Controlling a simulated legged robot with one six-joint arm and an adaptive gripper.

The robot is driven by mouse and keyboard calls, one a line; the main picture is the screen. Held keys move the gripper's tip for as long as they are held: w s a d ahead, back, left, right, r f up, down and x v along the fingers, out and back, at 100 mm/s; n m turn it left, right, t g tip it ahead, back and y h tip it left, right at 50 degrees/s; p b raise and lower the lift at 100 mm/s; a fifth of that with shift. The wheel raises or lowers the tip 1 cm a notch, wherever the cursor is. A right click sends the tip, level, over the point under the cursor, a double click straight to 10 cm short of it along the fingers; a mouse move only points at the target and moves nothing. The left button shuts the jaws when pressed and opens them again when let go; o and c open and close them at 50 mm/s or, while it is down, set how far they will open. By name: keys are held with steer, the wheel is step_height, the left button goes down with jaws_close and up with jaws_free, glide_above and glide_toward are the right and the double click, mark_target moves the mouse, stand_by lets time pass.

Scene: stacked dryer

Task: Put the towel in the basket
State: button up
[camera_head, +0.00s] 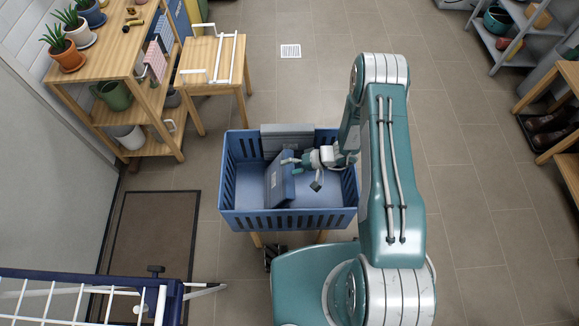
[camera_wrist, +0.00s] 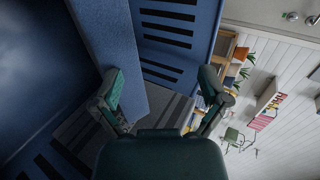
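The blue basket (camera_head: 290,219) stands on a wooden stand. Inside it, a blue folded towel (camera_head: 277,183) stands tilted left of the middle, and a grey folded towel (camera_head: 287,137) lies against the back wall. My gripper (camera_head: 303,174) is inside the basket, just right of the blue towel. In the wrist view my gripper (camera_wrist: 162,88) has its fingers spread wide with nothing clamped. One finger overlaps the blue towel (camera_wrist: 118,45); I cannot tell whether they touch. The striped grey towel (camera_wrist: 165,108) shows beyond the fingers. The basket wall (camera_wrist: 180,40) is slotted.
A wooden shelf with plants (camera_head: 130,90) and a small wooden table (camera_head: 212,65) stand behind left. A drying rack (camera_head: 90,290) is at the front left. A dark mat (camera_head: 150,235) lies left of the basket.

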steer(key=w+v, duration=0.1)
steer(key=v, duration=1.1)
steer(key=s+a+r+n+g+h, duration=0.1)
steer(key=s+r+h, duration=0.15)
steer(key=r, duration=1.05)
steer(key=s+r+n+h, duration=0.1)
steer(key=s+r+h, duration=0.15)
steer(key=r, duration=0.95)
steer(key=s+d+r+m+t+h, duration=0.1)
steer(key=s+r+t+h, duration=0.5)
steer(key=s+r, duration=0.8)
steer(key=shift+s+d+r+m+h, duration=0.3)
steer(key=shift+d+r+h, duration=0.45)
steer(key=shift+r, duration=0.5)
steer(key=shift+d, duration=0.1)
